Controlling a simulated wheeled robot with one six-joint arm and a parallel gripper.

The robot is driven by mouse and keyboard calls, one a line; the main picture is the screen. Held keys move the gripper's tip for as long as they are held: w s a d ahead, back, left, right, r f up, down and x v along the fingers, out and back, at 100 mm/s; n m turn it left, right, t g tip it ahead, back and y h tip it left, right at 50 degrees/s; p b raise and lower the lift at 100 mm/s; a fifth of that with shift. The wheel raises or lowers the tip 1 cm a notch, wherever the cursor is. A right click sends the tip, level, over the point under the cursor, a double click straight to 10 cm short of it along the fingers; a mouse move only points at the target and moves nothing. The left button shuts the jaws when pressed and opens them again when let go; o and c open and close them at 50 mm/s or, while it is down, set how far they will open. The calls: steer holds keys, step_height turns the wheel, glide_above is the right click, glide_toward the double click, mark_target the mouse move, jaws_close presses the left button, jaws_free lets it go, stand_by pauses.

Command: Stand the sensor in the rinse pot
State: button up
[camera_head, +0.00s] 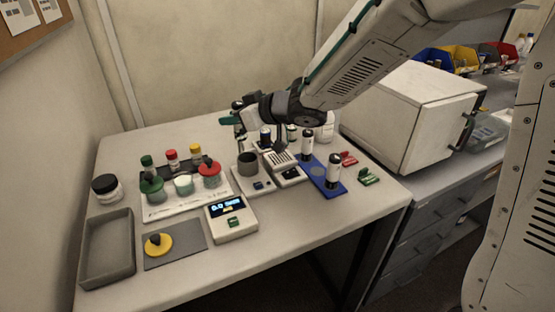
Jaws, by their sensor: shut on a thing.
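My gripper (262,139) is above the back middle of the table, behind a dark grey cup (248,165). It is shut on a small, mostly hidden thing that looks like a dark cylinder with a pale band (265,135), perhaps the sensor. An open pot with pale contents (183,185) stands on a white tray (160,211), between a green pot (152,190) and a red pot (210,176). I cannot tell which vessel is the rinse pot.
A lit display unit (231,222) stands in front of the grey cup. A grey bin (107,250) and a grey mat (190,245) with a yellow disc are at front left. Capped bottles stand behind the pots. A white box (412,120) is at right.

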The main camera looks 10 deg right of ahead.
mark_target(240, 136)
steer(key=f, duration=0.3)
steer(key=d+f, duration=0.1)
steer(key=f, duration=0.1)
steer(key=shift+w+f, duration=0.15)
steer(key=shift+f, duration=2.35)
steer(key=shift+f, duration=0.1)
steer(key=o, duration=1.1)
steer(key=shift+c, duration=0.2)
steer(key=shift+d+r, duration=0.15)
steer(key=shift+r, duration=0.1)
steer(key=v, duration=1.1)
steer(key=shift+s+d+r, duration=0.15)
steer(key=shift+s+d, duration=0.1)
steer(key=shift+s, duration=0.05)
